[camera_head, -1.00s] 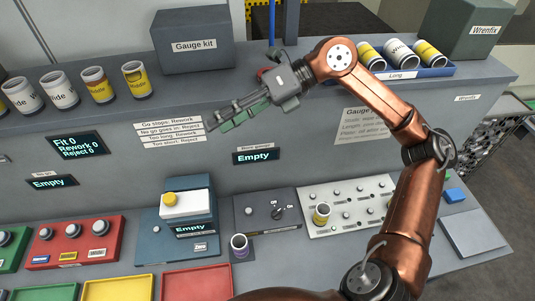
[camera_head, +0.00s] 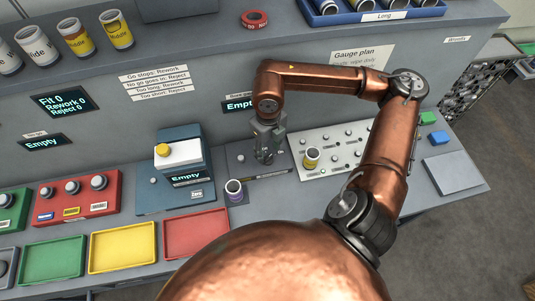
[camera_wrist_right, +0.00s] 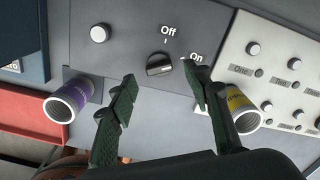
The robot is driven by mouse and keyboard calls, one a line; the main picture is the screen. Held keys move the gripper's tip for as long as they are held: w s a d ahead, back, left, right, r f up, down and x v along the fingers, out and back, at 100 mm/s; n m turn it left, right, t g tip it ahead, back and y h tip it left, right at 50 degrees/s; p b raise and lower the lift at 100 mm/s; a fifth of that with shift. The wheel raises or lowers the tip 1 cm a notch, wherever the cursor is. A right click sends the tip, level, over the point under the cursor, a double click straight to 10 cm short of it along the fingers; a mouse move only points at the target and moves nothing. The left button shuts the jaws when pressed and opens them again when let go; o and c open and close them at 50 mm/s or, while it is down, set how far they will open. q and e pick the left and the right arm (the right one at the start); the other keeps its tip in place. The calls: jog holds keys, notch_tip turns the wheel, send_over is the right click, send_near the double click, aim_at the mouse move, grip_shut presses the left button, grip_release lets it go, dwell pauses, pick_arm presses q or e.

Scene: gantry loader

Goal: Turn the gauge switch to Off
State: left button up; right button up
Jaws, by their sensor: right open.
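The gauge switch (camera_wrist_right: 159,65) is a dark knob on a grey panel (camera_wrist_right: 110,65). It shows in the right wrist view, with the Off label (camera_wrist_right: 168,30) above it and the On label (camera_wrist_right: 196,57) to its right. Its bar lies nearly sideways, its right end towards On. My right gripper (camera_wrist_right: 160,77) is open, one finger to each side of the knob in the picture; I cannot tell whether either touches it. In the head view my right gripper (camera_head: 267,152) points down over the panel and hides the knob. My left gripper is not in view.
A purple-banded cup (camera_head: 235,191) stands left of the switch panel. A yellow-banded cup (camera_head: 311,157) stands to the right on a white board (camera_head: 345,140) with several knobs. The blue-grey device (camera_head: 175,158) with a yellow button is further left. Coloured trays line the front.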

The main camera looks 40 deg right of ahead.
aim_at(268, 157)
jog(key=shift+f, duration=1.6)
jog(key=c, duration=1.2)
